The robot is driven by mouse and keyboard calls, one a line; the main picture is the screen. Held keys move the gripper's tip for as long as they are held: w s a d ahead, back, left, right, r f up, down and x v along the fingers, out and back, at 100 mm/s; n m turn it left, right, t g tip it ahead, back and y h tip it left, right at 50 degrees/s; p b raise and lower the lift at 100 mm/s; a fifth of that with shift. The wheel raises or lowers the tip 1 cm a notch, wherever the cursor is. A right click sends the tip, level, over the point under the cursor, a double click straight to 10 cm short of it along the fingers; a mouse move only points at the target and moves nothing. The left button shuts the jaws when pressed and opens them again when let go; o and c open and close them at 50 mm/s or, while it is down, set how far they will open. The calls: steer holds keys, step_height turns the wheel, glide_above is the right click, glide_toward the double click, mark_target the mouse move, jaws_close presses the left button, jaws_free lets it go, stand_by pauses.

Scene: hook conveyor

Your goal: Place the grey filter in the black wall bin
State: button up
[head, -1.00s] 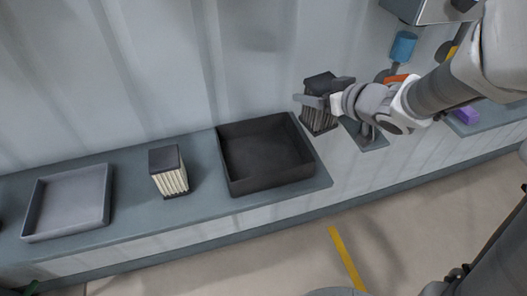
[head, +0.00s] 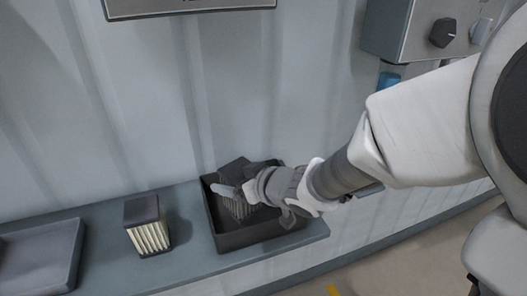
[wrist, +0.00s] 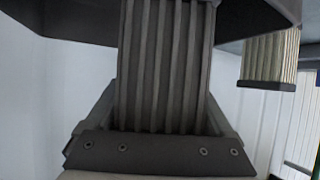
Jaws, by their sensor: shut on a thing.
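The grey filter (head: 238,208), a block with dark end caps and grey pleats, is held by my gripper (head: 236,191). In the head view it overlaps the inside of the black wall bin (head: 232,241), an open square box on the shelf. I cannot tell whether its lower end touches the bin floor. My gripper is shut on the filter. In the wrist view the filter's pleats (wrist: 162,70) fill the middle between the fingers. A dark bin wall (wrist: 65,22) crosses the top of that view.
A cream-pleated filter (head: 149,237) stands on the grey shelf (head: 110,225) left of the bin. A grey tray (head: 40,262) lies farther left. A control box with a knob (head: 443,33) and a blue object (head: 389,80) are on the wall at right.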

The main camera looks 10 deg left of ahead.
steer(key=shift+a+f+b, duration=0.1)
steer(key=shift+f+b, duration=0.6)
steer(key=shift+f, duration=1.35)
steer(key=shift+f, duration=0.25)
steer(key=o, duration=1.2)
steer(key=shift+r, duration=0.1)
